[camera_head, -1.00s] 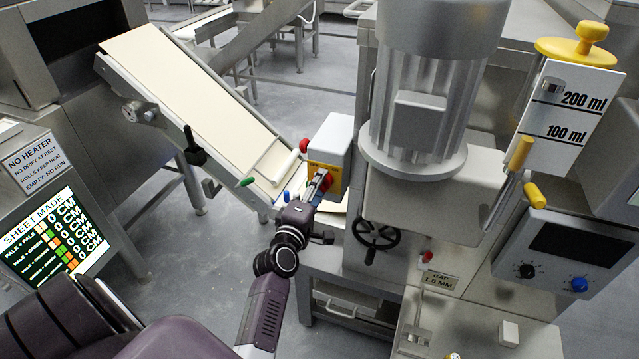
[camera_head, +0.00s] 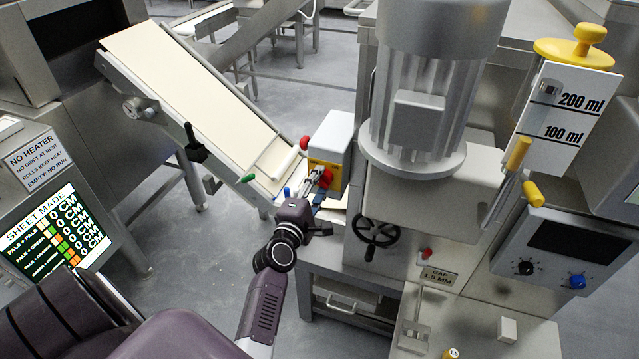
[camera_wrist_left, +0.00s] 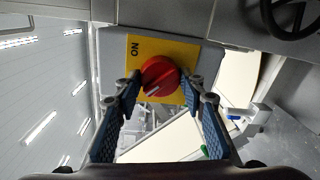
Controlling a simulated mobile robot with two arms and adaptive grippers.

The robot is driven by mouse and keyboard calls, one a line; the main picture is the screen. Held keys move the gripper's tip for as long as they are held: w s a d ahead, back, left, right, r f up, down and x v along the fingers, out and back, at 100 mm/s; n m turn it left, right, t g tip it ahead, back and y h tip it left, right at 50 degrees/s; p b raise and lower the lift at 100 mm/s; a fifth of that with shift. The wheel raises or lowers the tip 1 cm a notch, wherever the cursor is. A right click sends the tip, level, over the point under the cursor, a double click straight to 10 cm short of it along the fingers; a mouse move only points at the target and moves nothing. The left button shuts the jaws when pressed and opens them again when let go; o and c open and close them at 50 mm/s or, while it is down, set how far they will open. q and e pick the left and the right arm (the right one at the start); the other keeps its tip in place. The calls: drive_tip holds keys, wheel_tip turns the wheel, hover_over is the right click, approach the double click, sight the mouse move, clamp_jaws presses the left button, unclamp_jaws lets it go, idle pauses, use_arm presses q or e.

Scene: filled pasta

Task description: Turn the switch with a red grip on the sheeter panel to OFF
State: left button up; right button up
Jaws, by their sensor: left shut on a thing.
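The sheeter panel (camera_head: 335,150) is a white-topped box with a yellow plate on its front. The switch's round red grip (camera_wrist_left: 160,77) sits on the yellow plate (camera_wrist_left: 141,54) in the left wrist view, with a pale pointer mark and the word ON beside it. My left gripper (camera_head: 319,184) reaches the panel from below. In the left wrist view its blue-padded fingers (camera_wrist_left: 164,91) are on both sides of the red grip, shut on it. The fingers hide part of the switch in the head view. My right gripper is not in view.
A sloping conveyor (camera_head: 195,80) with a pale sheet stands left of the panel. A large motor housing (camera_head: 428,90) and a black handwheel (camera_head: 377,232) are close on the right. A screen (camera_head: 55,230) is at the far left. Grey floor (camera_head: 190,270) is open below the conveyor.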

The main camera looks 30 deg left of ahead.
use_arm(q)
drive_tip(key=o, duration=1.2)
drive_tip(key=shift+c, duration=0.2)
drive_tip(key=shift+m, duration=0.3)
